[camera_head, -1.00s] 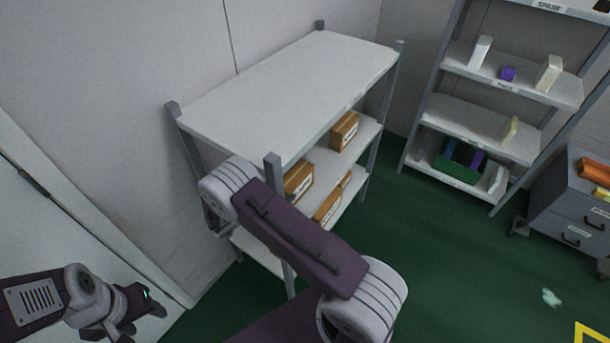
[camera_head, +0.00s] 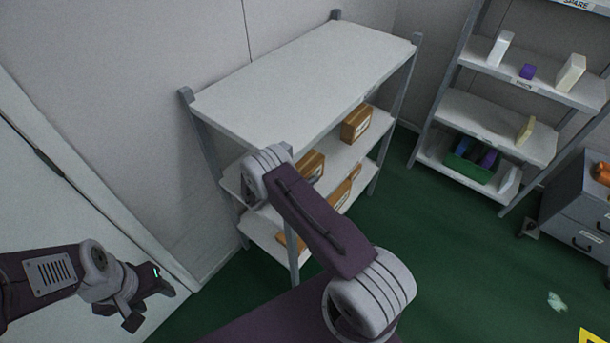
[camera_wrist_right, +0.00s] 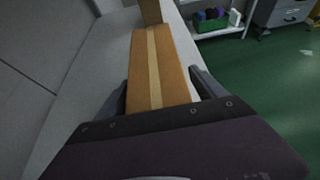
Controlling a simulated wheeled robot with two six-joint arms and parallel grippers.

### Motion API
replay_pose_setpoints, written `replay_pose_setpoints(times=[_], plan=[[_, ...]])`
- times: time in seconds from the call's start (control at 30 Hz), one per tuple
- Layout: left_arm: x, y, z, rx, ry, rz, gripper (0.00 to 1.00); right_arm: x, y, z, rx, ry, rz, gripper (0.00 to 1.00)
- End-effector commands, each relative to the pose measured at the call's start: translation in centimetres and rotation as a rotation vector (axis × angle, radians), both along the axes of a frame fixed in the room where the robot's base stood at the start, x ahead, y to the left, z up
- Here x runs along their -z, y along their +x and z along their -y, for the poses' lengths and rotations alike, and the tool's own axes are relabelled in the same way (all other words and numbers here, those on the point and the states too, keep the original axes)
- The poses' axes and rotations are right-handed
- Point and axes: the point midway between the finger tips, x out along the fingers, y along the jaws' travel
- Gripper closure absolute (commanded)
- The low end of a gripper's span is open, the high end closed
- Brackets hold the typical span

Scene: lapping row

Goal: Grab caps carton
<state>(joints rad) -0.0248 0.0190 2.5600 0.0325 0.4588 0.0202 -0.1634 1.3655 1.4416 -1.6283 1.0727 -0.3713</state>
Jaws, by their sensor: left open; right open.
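Brown cartons sit on the white rack's shelves in the head view: one (camera_head: 357,123) at the right of the middle shelf, one (camera_head: 314,163) partly behind my right arm, and others lower down. Their labels are too small to read, so I cannot tell which holds caps. In the right wrist view, a brown carton (camera_wrist_right: 158,60) with a pale tape strip lies between the spread fingers of my right gripper (camera_wrist_right: 158,80). The fingers flank it; contact is not clear. My right gripper is hidden in the head view. My left gripper (camera_head: 150,300) is open and empty, away from the rack.
The rack's white top (camera_head: 305,75) is bare and overhangs the cartons, with grey posts at its corners. Another carton (camera_wrist_right: 150,12) stands beyond the flanked one. A second rack (camera_head: 500,125) and a grey drawer cabinet (camera_head: 577,215) stand right. Green floor between is mostly clear.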

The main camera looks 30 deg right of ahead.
Motion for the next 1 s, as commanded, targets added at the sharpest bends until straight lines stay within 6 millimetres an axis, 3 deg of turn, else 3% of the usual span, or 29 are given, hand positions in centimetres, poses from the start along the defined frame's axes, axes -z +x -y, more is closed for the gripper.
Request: replay_pose_setpoints(times=[0.2, 0.5, 0.77, 1.0], plan=[[0.0, 0.0, 0.0, 0.000, 0.000, 0.000, 0.48, 0.1, 0.1, 0.1, 0.000, 0.000, -0.001, 0.20], [0.0, 0.0, 0.0, 0.000, 0.000, 0.000, 0.48, 0.1, 0.0, 0.1, 0.000, 0.000, -0.001, 1.00], [0.0, 0.0, 0.0, 0.000, 0.000, 0.000, 0.48, -0.2, 0.1, 0.1, -0.001, 0.000, 0.000, 1.00], [-0.2, 0.0, 0.0, 0.000, 0.000, 0.000, 0.48, -2.8, 0.1, 0.1, 0.000, 0.000, 0.002, 1.00]])
